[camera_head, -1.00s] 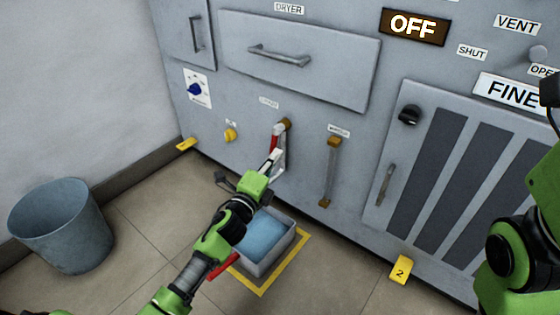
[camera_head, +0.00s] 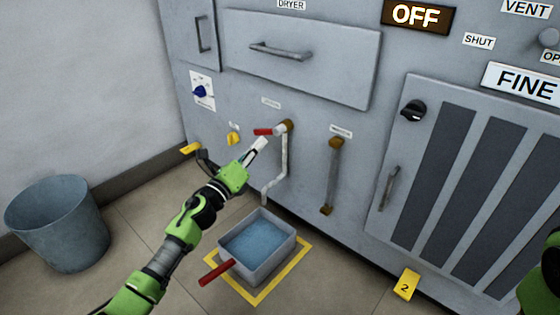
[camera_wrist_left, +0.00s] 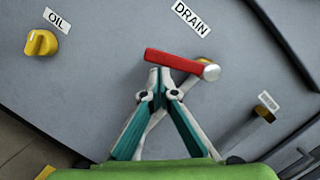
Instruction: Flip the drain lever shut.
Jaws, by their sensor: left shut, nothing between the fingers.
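The drain lever, a red handle (camera_head: 264,131), points left, roughly level, from its brass valve (camera_head: 287,126) on the grey cabinet. It also shows in the left wrist view as a red bar (camera_wrist_left: 172,61), tilted slightly down to the right, below the DRAIN label (camera_wrist_left: 190,19). My left gripper (camera_head: 262,144) is shut and empty, just below the lever. In the left wrist view its fingertips (camera_wrist_left: 160,72) meet at the lever's lower edge; I cannot tell whether they touch it. A pale drain pipe (camera_head: 284,170) runs down from the valve. My right gripper is out of view.
A grey pan (camera_head: 285,255) with bluish liquid and a red handle stands on a yellow-marked floor square below the pipe. A yellow knob (camera_head: 233,138) is to the left, another brass-ended pipe (camera_head: 333,175) to the right. A grey bucket (camera_head: 60,222) stands at the far left.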

